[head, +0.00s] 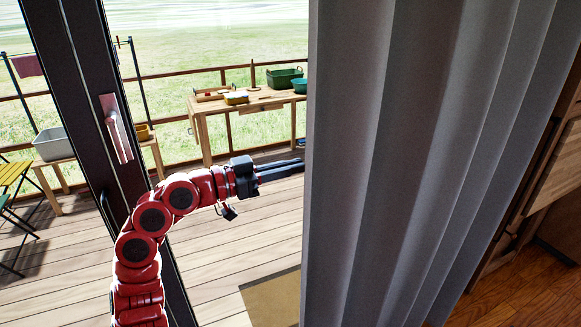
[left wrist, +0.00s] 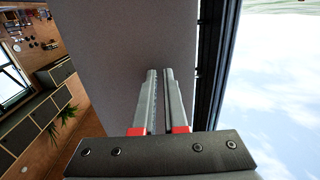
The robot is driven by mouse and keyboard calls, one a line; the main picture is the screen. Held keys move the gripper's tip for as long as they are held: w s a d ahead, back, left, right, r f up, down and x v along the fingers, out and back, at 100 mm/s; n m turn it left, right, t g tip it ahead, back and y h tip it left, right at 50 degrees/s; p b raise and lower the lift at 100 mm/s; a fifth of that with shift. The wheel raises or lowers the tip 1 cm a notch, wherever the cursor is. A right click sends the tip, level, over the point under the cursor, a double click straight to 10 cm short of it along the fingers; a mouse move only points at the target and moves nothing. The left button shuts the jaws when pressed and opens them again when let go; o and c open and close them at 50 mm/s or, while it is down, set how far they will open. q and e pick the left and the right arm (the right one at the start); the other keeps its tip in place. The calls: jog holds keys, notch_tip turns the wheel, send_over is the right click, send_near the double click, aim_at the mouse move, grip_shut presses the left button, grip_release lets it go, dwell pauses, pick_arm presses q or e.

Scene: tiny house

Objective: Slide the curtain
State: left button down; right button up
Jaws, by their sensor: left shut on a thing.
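The grey pleated curtain (head: 400,150) hangs over the right half of the head view, its left edge near the middle. My left gripper (head: 300,167), on the red arm, reaches from the left, and its black fingertips meet that left edge. In the left wrist view, the two fingers of my left gripper (left wrist: 160,75) are close together, pointing at the curtain (left wrist: 120,50), which fills the space behind them. The left gripper is shut on the curtain's edge; the exact pinch is hard to see. My right gripper is not in view.
Left of the curtain is a dark door frame (head: 75,90) with a metal handle (head: 116,130). Beyond it lie a wooden deck (head: 240,235) and a table (head: 228,102) with tubs. A wooden cabinet (head: 545,180) stands at the right, behind the curtain.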

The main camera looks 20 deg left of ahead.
aim_at(312, 162)
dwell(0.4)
pick_arm(q)
jog(key=b+x, duration=0.1)
jog(key=x, duration=0.3)
jog(key=shift+d, duration=0.1)
jog(key=shift+w+d, duration=0.2)
jog(key=shift+w, duration=0.15)
jog(key=shift+s, duration=0.1)
jog(key=c, duration=1)
grip_release()
jog(key=shift+o, duration=0.2)
jog(key=b+v, duration=0.4)
jog(key=v, duration=1.3)
jog(key=shift+a, duration=0.2)
